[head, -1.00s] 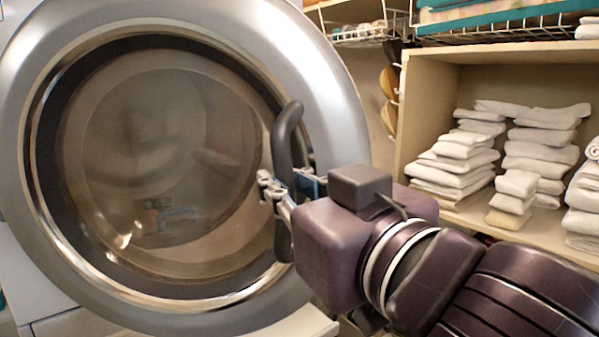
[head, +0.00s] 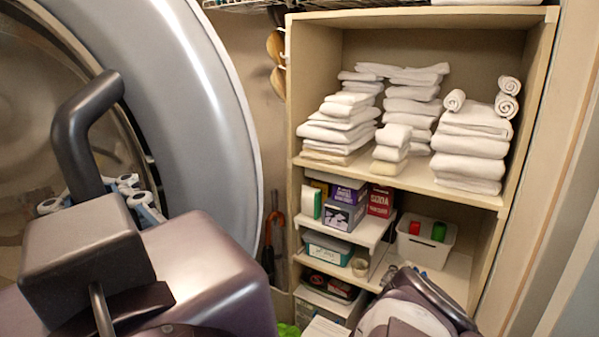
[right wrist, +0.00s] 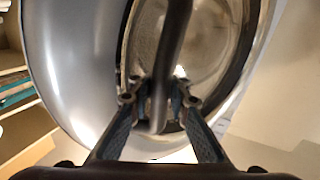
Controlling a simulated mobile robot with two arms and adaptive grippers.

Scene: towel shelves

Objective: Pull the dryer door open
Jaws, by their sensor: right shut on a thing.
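The round dryer door (head: 195,95) has a wide silver rim and dark glass and fills the left of the head view, cut off by the frame edge. Its dark curved handle (head: 72,145) stands out from the rim. My right gripper (head: 112,190) is at the handle, its fingers partly hidden behind my wrist. In the right wrist view the handle (right wrist: 170,55) runs down between the two fingers of my right gripper (right wrist: 157,100), which is shut on it. The door rim (right wrist: 75,75) curves behind. My left gripper is in neither current view.
A wooden shelf unit (head: 548,65) stands to the right of the door, with several stacks of white towels (head: 470,150) above. Lower shelves hold boxes (head: 345,212) and a white bin (head: 425,248). Spoon-like wooden utensils (head: 277,80) hang between door and shelves.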

